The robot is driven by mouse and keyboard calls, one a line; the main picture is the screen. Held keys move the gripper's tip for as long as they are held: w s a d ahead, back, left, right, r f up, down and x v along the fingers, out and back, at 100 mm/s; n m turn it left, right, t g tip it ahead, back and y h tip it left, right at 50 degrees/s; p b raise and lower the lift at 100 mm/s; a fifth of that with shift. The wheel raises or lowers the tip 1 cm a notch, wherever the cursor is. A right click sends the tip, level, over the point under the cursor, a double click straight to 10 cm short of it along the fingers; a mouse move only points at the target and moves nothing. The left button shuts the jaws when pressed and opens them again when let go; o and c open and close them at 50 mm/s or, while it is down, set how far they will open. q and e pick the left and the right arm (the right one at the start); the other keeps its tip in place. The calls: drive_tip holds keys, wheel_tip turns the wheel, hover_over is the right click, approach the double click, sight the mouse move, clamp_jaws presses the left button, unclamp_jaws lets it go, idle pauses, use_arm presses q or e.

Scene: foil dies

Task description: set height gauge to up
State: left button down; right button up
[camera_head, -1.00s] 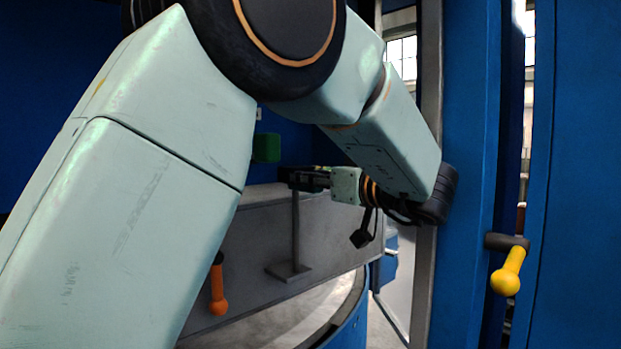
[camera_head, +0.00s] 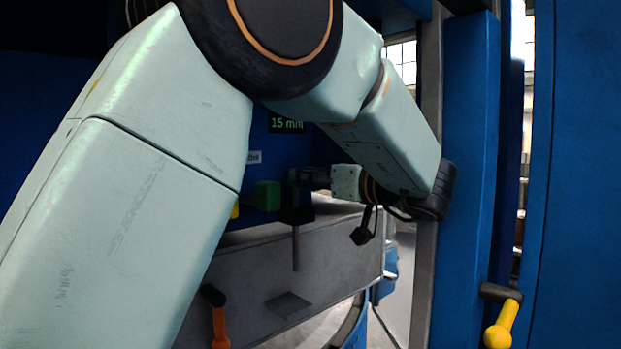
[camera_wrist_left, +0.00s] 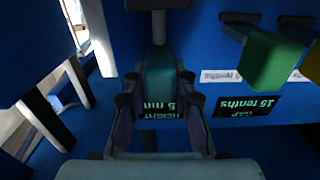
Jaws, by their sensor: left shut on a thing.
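My left gripper (camera_head: 297,186) shows in the middle of the head view, at the end of my pale green arm. In the left wrist view its fingers (camera_wrist_left: 158,82) are closed around a teal block (camera_wrist_left: 160,70), which I take to be the height gauge handle. A dark block with a thin post (camera_head: 296,245) hangs below the gripper in the head view, over a grey panel. A display (camera_head: 287,124) reads 15 mm; in the wrist view the HEIGHT display (camera_wrist_left: 168,112) is partly hidden behind the fingers. My right gripper is not in view.
A green block (camera_head: 266,195) stands left of the gripper; in the wrist view it is near a GAP display (camera_wrist_left: 245,110). An orange handle (camera_head: 220,328) is at lower left and a yellow one (camera_head: 503,325) at right. A blue column (camera_head: 470,150) stands close beside my forearm.

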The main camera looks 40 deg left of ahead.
use_arm(q)
wheel_tip(320, 180, up, 2)
drive_tip(key=shift+r+p, duration=0.15)
drive_tip(key=shift+p, duration=0.45)
drive_tip(key=c, duration=1.4)
unclamp_jaws()
drive_tip(key=shift+c, duration=0.2)
drive_tip(key=o, duration=0.4)
drive_tip(key=shift+c, duration=0.2)
drive_tip(key=d, duration=0.7)
drive_tip(key=shift+s+d, duration=0.25)
drive_tip(key=shift+s, duration=0.05)
